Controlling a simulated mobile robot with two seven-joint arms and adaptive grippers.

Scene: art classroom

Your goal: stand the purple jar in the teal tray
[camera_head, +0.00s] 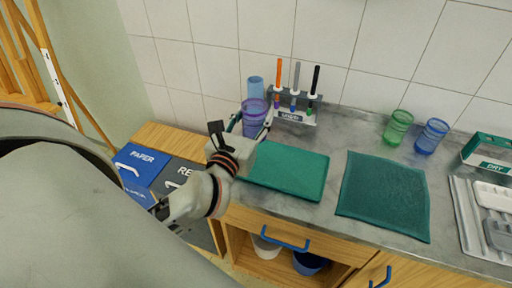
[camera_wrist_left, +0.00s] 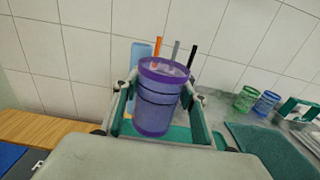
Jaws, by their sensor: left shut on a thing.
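The purple jar (camera_head: 255,119) is a translucent cup, roughly upright, at the back left of the teal tray (camera_head: 292,172). My left gripper (camera_head: 251,124) is shut on the jar, with a finger on each side of it. In the left wrist view the jar (camera_wrist_left: 157,100) stands between the two fingers, its open rim up. The tray is flat and bare where it shows; my left wrist covers its left edge. I cannot tell whether the jar's base touches anything. My right gripper is not in view.
A blue cup (camera_head: 255,86) and a pen rack (camera_head: 292,108) stand behind the jar. A darker teal mat (camera_head: 384,198) lies to the right, bare. Paper and recycling bins (camera_head: 143,166) are at the left.

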